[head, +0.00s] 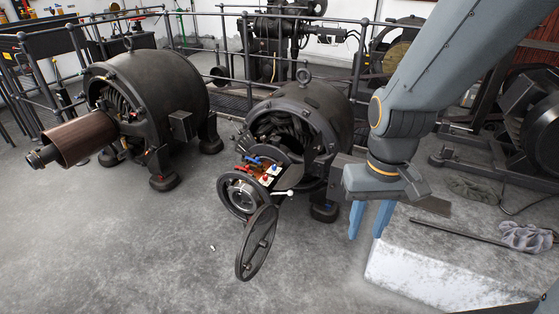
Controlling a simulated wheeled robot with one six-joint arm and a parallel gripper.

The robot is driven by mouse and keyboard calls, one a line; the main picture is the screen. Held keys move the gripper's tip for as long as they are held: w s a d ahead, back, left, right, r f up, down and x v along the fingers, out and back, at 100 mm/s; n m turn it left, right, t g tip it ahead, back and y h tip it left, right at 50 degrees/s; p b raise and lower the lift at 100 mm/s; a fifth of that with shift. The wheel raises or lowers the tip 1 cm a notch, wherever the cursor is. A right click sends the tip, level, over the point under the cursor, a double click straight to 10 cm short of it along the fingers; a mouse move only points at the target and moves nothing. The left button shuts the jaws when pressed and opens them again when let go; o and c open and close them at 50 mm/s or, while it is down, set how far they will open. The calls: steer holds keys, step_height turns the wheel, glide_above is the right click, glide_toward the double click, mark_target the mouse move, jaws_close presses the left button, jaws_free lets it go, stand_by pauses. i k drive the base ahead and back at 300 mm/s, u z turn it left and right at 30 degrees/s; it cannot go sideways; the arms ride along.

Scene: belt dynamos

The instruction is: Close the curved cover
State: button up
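The right dynamo (316,108) is a dark, rounded machine with its front end open, showing dark windings (283,133) inside. A board with red, blue and white terminal parts (264,172) sits below the opening. A dark round lid (257,243) with a crossbar stands swung out, tilted, below a ring-shaped fitting (241,196). I cannot tell for certain which part is the curved cover. My gripper (370,220) has two blue fingers pointing down, spread apart with nothing visible between them. It is to the right of the lid and the terminal board, apart from both.
A second dynamo (150,92) with a brown pulley (78,139) stands at left. Metal railings (230,55) run behind both. A pale bench (450,262) at right bears a rod (458,232) and a grey cloth (526,236). The floor at front left is mostly clear.

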mark_target(295, 174)
steer(key=u, duration=0.05)
steer(key=i, duration=0.95)
